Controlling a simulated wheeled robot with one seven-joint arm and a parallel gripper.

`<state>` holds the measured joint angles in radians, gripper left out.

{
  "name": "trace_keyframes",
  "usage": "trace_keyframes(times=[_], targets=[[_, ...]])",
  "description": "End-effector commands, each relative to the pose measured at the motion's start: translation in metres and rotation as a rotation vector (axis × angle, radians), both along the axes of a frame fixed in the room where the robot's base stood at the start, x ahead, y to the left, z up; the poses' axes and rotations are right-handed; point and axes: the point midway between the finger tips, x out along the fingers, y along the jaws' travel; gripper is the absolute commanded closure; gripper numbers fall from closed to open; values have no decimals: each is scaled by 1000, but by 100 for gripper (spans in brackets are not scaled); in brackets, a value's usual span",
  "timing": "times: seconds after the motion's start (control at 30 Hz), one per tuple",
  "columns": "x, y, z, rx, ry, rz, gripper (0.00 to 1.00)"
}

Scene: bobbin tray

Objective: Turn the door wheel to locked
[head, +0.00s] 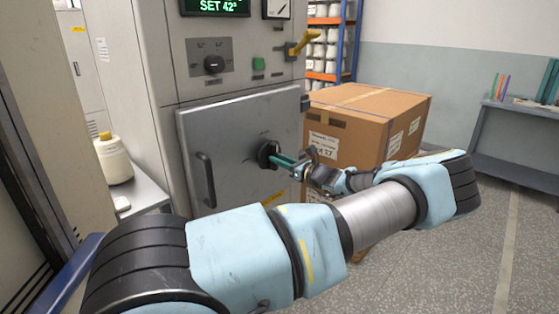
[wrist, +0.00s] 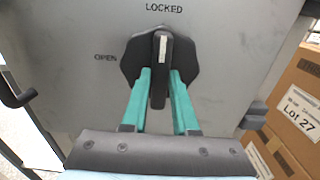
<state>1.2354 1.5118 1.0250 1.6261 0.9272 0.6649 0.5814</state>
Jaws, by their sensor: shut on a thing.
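The door wheel (wrist: 159,48) is a black knob with a raised grip bar and a white mark, on the grey door (head: 225,130). In the wrist view the bar stands upright and its white mark points up toward the word LOCKED; the word OPEN is at the upper left of the wheel. The wheel also shows in the head view (head: 267,152). My gripper (wrist: 159,78) has its teal fingers on both sides of the bar, shut on it. It reaches the wheel from the right in the head view (head: 288,160). The door appears closed.
A black door handle (head: 206,180) is left of the wheel. A large cardboard box (head: 365,120) stands close to the right of the door. Open floor lies at right.

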Motion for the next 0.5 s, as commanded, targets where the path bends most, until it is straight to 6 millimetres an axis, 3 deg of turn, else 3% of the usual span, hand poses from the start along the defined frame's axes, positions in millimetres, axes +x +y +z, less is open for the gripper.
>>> trace_keyframes(times=[0.03,0.3,0.5], targets=[[0,0,0,1,1,0,70],[0,0,0,1,1,0,43],[0,0,0,0,0,0,43]])
